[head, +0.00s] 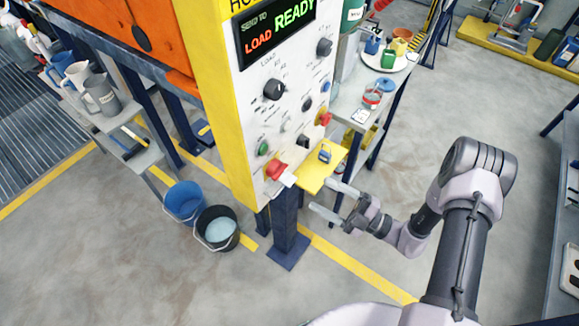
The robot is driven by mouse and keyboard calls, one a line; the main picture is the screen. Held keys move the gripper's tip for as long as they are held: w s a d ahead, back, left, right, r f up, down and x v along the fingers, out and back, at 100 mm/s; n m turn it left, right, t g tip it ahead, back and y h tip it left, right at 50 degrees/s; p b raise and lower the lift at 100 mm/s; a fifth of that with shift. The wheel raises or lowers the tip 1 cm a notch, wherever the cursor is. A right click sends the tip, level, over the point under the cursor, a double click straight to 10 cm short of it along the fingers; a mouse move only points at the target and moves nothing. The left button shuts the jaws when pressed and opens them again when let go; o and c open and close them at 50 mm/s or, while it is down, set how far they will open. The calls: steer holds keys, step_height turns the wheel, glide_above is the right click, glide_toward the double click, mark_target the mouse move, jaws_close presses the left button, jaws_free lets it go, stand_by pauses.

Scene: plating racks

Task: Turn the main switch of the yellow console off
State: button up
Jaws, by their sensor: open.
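The yellow console (216,90) stands upright at the centre, with a yellow side and a pale front panel. Its display (277,30) reads "LOAD READY". The panel carries black knobs (274,90), a green button (263,149), a red control (276,170) at the lower left and another red control (324,119) at the right edge. The labels are too small to read, so I cannot tell which is the main switch. My gripper (330,201) is open and empty, its two pale fingers pointing left, below the panel's lower right, apart from the controls.
A small yellow shelf (321,171) with a blue item (324,153) juts from the console near my gripper. A dark blue post (286,220) stands below. Blue and black buckets (217,229) are at lower left. A bench with jugs (101,96) is left. The floor at lower centre is clear.

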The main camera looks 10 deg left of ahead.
mark_target(277, 170)
steer(key=b+x, duration=0.1)
steer(key=x, duration=1.1)
steer(key=shift+w+a+r, duration=0.1)
steer(key=shift+a, duration=0.15)
steer(key=c, duration=1.4)
steer(key=shift+o, duration=0.2)
